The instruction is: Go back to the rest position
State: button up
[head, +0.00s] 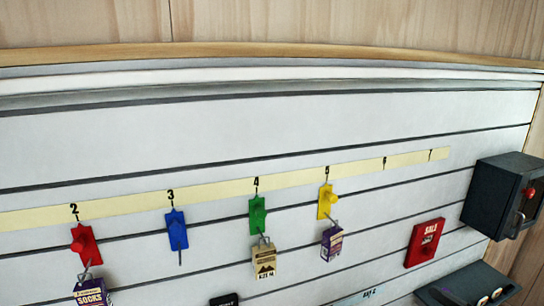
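My gripper is not in the head view, so its state and anything in it are hidden. The head view shows a white slatted wall panel (300,122) with a pale yellow number strip (220,189) marked 2 to 7. A red hook (85,243) under 2 carries a purple and white socks pack (91,291), cut by the bottom edge. A blue hook (177,229) under 3 has nothing hanging on it. A green hook (257,214) under 4 carries a cream pack (264,262). A yellow hook (326,202) under 5 carries a purple and white pack (331,243).
A red sale sign (424,242) is on the panel at the right. A dark box (500,193) with a red knob juts out at the right edge. Another dark unit (470,286) is below it. A small black object (224,299) shows at the bottom edge. The upper panel is bare.

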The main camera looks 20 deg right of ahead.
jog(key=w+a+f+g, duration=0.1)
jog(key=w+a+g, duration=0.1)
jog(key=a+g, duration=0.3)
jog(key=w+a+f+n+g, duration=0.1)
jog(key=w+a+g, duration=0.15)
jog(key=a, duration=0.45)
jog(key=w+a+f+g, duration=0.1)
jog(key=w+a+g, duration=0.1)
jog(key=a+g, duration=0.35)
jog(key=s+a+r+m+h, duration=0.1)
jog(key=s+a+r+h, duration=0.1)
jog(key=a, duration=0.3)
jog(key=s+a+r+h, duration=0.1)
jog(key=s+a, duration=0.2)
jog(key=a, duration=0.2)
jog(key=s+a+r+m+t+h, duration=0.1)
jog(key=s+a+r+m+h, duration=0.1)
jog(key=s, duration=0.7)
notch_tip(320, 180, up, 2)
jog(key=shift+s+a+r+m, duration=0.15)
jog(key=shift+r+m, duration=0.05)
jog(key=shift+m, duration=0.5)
